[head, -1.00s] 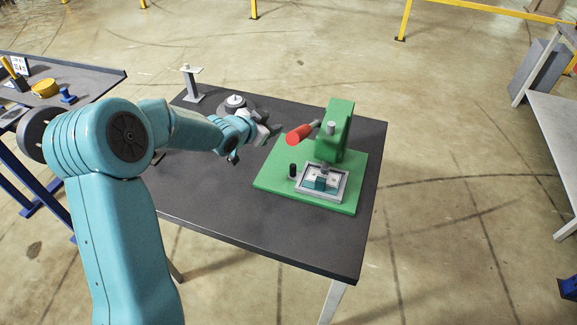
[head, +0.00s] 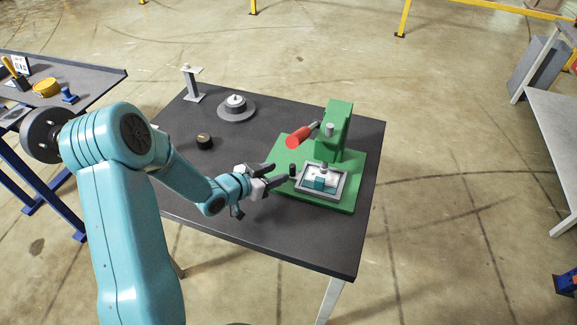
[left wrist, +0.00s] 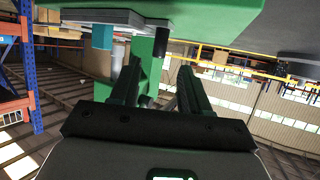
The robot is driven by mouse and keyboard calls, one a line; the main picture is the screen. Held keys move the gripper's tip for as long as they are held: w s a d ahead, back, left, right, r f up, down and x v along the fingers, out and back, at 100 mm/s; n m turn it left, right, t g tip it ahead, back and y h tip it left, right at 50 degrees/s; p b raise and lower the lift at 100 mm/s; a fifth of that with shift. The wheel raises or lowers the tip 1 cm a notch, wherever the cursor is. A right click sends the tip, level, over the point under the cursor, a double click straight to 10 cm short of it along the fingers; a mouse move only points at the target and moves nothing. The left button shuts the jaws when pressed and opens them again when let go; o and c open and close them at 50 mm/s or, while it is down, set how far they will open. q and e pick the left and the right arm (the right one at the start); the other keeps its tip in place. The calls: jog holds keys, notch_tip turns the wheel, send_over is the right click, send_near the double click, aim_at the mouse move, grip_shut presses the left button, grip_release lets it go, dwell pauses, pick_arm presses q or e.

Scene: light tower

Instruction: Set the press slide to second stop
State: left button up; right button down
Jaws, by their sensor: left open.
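The green press (head: 338,125) stands on a green base plate at the right of the dark table. Its slide is a grey tray (head: 343,190) holding a teal block (head: 320,183). A black upright knob (head: 292,169) stands at the tray's left. My left gripper (head: 281,173) is open, with its fingers pointing right at the knob, just left of it. In the left wrist view the open fingers (left wrist: 158,82) point toward the green press body (left wrist: 148,72), and the tray (left wrist: 115,17) shows at the top. Whether the fingers touch the knob cannot be told. My right gripper is not in view.
A red-ended press lever (head: 299,137) sticks out left above the base. A round grey disc fixture (head: 236,108), a small black knob (head: 204,142) and a grey stand (head: 193,84) are on the table. The table's front part is clear.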

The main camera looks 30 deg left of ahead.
pick_arm(q)
jog(key=x, duration=0.6)
jog(key=shift+w+d+p, duration=0.1)
jog(key=shift+d+p, duration=0.05)
jog(key=shift+p, duration=0.25)
grip_shut()
